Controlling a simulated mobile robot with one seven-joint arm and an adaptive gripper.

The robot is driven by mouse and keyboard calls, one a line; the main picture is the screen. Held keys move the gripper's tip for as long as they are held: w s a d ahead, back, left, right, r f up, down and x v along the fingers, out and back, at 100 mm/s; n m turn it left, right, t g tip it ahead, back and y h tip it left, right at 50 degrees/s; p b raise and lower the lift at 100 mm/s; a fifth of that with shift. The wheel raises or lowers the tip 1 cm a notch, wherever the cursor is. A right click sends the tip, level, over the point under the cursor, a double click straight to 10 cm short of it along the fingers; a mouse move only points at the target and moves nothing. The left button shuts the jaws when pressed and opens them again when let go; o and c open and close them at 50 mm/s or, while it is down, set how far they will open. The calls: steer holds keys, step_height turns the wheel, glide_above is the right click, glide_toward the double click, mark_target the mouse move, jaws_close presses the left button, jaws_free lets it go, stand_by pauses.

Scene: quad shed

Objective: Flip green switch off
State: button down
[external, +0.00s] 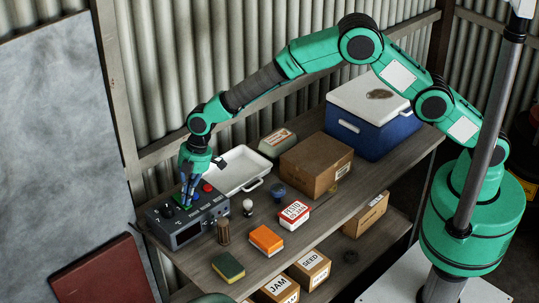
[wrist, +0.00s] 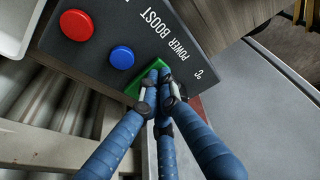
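The green switch (wrist: 135,88) is on the sloped top of a dark grey control box, below the "POWER BOOST" label in the wrist view. My gripper (wrist: 160,88) has blue fingers drawn close together, with their tips over the green switch and hiding much of it. Nothing shows held between them. I cannot tell whether the tips press on the switch, or which way it is tilted. In the external view, my gripper (external: 186,202) points down onto the control box (external: 188,232) at the left end of the shelf.
A blue button (wrist: 122,57) and a red button (wrist: 76,26) sit beside the switch. A white tray (external: 262,183) lies behind the box.

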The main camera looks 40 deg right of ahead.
steer(key=shift+w+r, duration=0.1)
steer(key=shift+w, duration=0.1)
steer(key=shift+w+r, duration=0.25)
steer(key=shift+w, duration=0.3)
steer(key=shift+r, duration=0.45)
steer(key=s+a+p+v, duration=0.1)
steer(key=p+v, duration=0.1)
steer(key=v, duration=1)
steer(key=shift+s+r+p, duration=0.35)
steer(key=shift+s+r, duration=0.1)
steer(key=shift+r, duration=0.05)
steer(key=shift+d, duration=0.15)
